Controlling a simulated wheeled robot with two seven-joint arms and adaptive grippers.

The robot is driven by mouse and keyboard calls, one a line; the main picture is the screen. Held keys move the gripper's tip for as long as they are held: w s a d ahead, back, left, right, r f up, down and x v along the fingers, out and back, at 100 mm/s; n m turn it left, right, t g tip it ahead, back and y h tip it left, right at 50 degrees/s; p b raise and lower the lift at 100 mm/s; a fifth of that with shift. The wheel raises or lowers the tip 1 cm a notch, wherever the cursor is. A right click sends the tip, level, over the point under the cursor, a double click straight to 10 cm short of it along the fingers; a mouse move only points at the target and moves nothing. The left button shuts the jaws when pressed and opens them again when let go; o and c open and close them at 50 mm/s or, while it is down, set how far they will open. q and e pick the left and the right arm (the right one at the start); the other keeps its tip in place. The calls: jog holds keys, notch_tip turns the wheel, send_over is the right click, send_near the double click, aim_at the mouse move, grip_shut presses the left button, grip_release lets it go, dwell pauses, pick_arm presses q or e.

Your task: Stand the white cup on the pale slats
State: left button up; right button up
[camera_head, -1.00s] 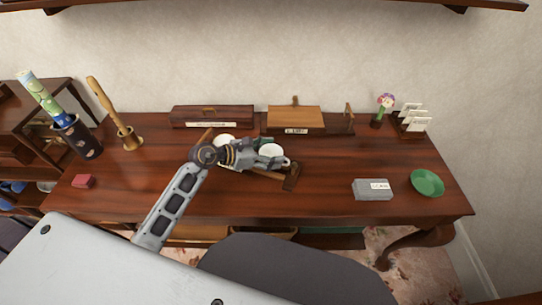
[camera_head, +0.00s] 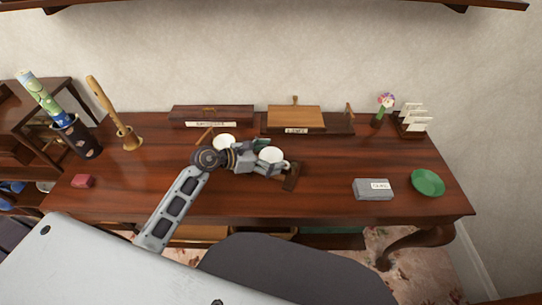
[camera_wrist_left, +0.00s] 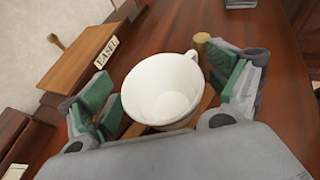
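A white cup (camera_head: 271,155) stands upright near the middle of the desk. In the left wrist view the cup (camera_wrist_left: 162,90) sits between the spread fingers of my left gripper (camera_wrist_left: 170,95), its handle toward the upper right. The gripper (camera_head: 268,157) is open around it, with a gap visible on the right finger's side. Tan wooden strips (camera_wrist_left: 207,101) show beside the cup's base, perhaps the pale slats; the cup hides how it meets them. A second white cup (camera_head: 224,141) stands behind my left wrist. My right gripper is out of view.
A labelled wooden easel (camera_head: 295,117) and a long box (camera_head: 212,115) stand at the back. A dark wooden piece (camera_head: 292,176) lies just right of the gripper. A grey box (camera_head: 373,190) and green bowl (camera_head: 428,182) lie right, with clear desktop between.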

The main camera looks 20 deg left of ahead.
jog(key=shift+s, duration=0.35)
pick_arm(q)
jog(key=shift+r, duration=0.15)
jog(key=shift+s+a+r, duration=0.1)
jog(key=shift+s+a, duration=0.25)
jog(key=shift+a, duration=0.05)
jog(key=v, duration=1.1)
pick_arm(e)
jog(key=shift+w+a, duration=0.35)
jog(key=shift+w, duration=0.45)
pick_arm(q)
jog(key=shift+r, duration=0.1)
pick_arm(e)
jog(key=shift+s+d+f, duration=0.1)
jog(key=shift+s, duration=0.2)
